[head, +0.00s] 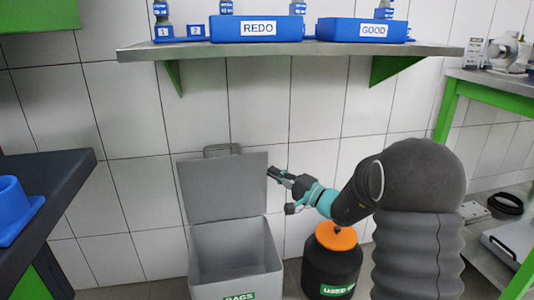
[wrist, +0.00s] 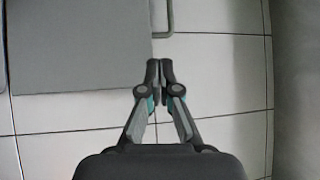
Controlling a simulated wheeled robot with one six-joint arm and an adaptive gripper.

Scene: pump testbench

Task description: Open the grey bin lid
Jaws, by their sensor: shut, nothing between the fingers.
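The grey bin (head: 235,255) stands on the floor against the tiled wall, with a green label on its front. Its lid (head: 222,188) is raised upright behind the opening, with a handle (head: 220,148) at its top edge. My gripper (head: 272,172) is shut and empty, just right of the lid's right edge. In the wrist view the lid (wrist: 80,50) fills the upper left, and part of the handle (wrist: 170,18) shows at its edge. My gripper (wrist: 159,66) has its fingertips together beside the lid's edge, over the wall tiles; whether it touches the lid I cannot tell.
A black drum with an orange lid (head: 336,237) stands right of the bin, below my arm. A shelf (head: 290,49) with blue trays hangs above. A dark table (head: 60,195) is at the left, and a green-framed bench (head: 446,110) at the right.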

